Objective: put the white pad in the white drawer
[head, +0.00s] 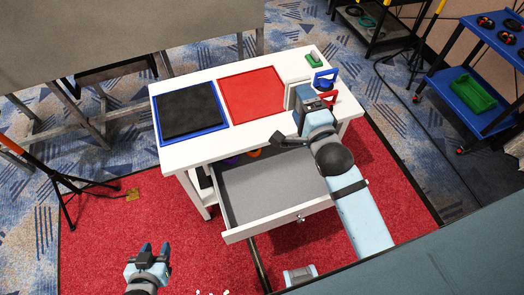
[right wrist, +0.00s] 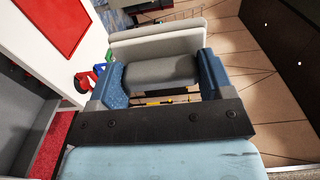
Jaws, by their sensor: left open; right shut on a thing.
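The white pad (head: 291,97) is tilted up near the right part of the white table (head: 240,133). In the right wrist view the white pad (right wrist: 158,42) sits between the blue fingers of my right gripper (right wrist: 160,74). My right gripper (head: 308,100) is shut on it, and partly hides it in the head view. The white drawer (head: 270,184) is pulled open below the table front, with a grey floor. Small purple and orange things (head: 252,154) show at its back, partly under the tabletop. My left gripper (head: 147,253) is open and empty over the red carpet at lower left.
A black pad (head: 187,109) lies on a blue tray at the table's left, beside an empty red tray (head: 252,94). Blue and red handled things (head: 325,78) and a green block (head: 314,60) stand at the right end. A blue cart (head: 455,92) is farther right.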

